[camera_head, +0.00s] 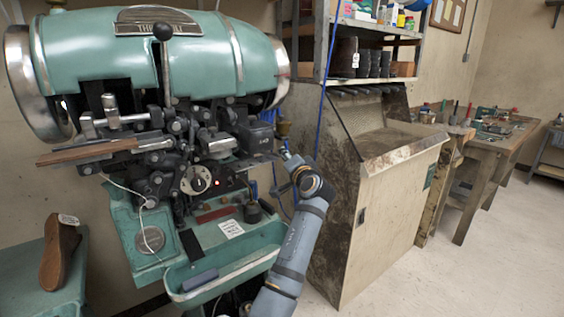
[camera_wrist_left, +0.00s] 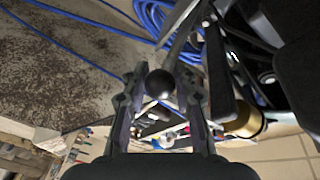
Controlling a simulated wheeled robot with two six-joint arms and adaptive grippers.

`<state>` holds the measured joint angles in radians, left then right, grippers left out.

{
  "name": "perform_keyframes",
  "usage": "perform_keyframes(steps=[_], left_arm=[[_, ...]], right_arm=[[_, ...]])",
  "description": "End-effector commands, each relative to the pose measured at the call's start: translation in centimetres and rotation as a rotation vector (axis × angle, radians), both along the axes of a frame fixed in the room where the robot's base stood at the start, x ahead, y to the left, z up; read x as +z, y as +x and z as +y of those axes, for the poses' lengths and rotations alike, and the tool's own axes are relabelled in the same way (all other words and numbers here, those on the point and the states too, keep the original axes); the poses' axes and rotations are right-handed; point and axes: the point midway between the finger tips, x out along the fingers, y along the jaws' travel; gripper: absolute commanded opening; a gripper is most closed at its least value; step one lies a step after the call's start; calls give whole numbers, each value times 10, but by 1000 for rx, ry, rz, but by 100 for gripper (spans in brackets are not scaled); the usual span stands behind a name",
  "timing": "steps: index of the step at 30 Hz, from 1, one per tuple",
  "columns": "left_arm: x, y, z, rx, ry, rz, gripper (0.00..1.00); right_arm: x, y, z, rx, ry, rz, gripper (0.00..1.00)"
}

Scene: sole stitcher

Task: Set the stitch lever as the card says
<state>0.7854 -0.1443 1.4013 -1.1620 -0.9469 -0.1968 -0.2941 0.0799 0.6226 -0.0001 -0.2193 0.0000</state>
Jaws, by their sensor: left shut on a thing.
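The green sole stitcher (camera_head: 190,60) fills the left of the head view. A small white card (camera_head: 231,228) lies on its lower bed; its print is too small to read. A black-and-silver dial (camera_head: 196,180) sits on the front, beside a small red light. My left gripper (camera_head: 287,157) is at the machine's right side, seen from behind its wrist. In the left wrist view its two fingers close on a round black knob (camera_wrist_left: 160,84), apparently the lever's end. The lever's shaft and setting are hard to make out. My right gripper is not in view.
A tall black-knobbed rod (camera_head: 163,31) stands at the machine's front. A green trough (camera_head: 225,272) is below. A blue cable (camera_wrist_left: 160,22) hangs close to the gripper, near a brass cylinder (camera_wrist_left: 246,122). A stained cabinet (camera_head: 385,215) stands to the right.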

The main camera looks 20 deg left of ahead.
Motion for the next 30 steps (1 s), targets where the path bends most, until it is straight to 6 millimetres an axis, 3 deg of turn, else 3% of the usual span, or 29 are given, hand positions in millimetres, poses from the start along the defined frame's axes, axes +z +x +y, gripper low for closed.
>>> perform_keyframes(steps=[12,13,18,30], left_arm=[[-1,0,-2,3,-4,1,0],[-1,0,-2,3,-4,1,29],[-1,0,-2,3,-3,2,51],[-1,0,-2,3,-2,1,51]], right_arm=[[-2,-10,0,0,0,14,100],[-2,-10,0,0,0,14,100],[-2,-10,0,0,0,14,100],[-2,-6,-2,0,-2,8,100]])
